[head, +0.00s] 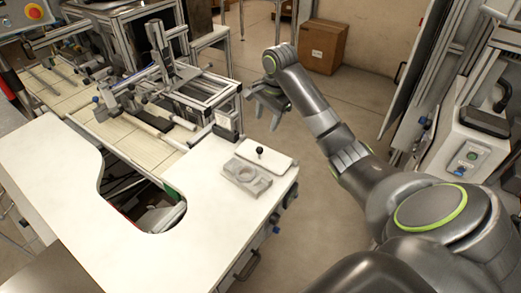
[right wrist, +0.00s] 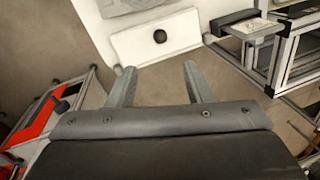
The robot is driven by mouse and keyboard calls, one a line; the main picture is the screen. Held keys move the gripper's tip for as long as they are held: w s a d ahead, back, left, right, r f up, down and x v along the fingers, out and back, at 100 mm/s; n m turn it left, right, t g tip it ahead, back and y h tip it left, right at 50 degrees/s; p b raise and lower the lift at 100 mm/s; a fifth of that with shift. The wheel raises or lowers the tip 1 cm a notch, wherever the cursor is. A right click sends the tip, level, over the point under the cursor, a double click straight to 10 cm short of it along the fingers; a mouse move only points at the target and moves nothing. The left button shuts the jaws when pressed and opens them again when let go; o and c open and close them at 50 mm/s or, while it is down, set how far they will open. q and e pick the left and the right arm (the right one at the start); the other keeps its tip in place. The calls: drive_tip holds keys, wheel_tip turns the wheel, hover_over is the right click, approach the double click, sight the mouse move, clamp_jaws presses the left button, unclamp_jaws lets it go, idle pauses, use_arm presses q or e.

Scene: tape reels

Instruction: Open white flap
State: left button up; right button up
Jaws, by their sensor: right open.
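The white flap (head: 278,159) is a flat plate with a black knob (head: 260,150) on it, lying at the right end of the white table. It looks closed. In the right wrist view the flap (right wrist: 190,29) and its round black knob (right wrist: 160,36) show at the top, beyond the fingertips. My right gripper (head: 262,110) is open and empty. It is in the air off the table's right side, behind the flap and apart from it. It also shows in the right wrist view (right wrist: 158,70). My left gripper is not in view.
A grey block with a round recess (head: 246,176) sits beside the flap on the white table (head: 52,160). A metal frame machine (head: 180,85) stands at the back left. A cardboard box (head: 323,46) is on the floor. The floor right of the table is clear.

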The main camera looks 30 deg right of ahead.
sight(260, 148)
drive_tip(key=w+f+p, duration=0.1)
drive_tip(key=f, duration=0.8)
drive_tip(key=w+f+p, duration=0.1)
drive_tip(key=f, duration=0.3)
drive_tip(key=shift+w+a+f+p, duration=0.25)
drive_tip(key=shift+w+f+p, duration=0.05)
drive_tip(key=shift+f+p, duration=0.05)
drive_tip(key=shift+c, duration=0.5)
clamp_jaws()
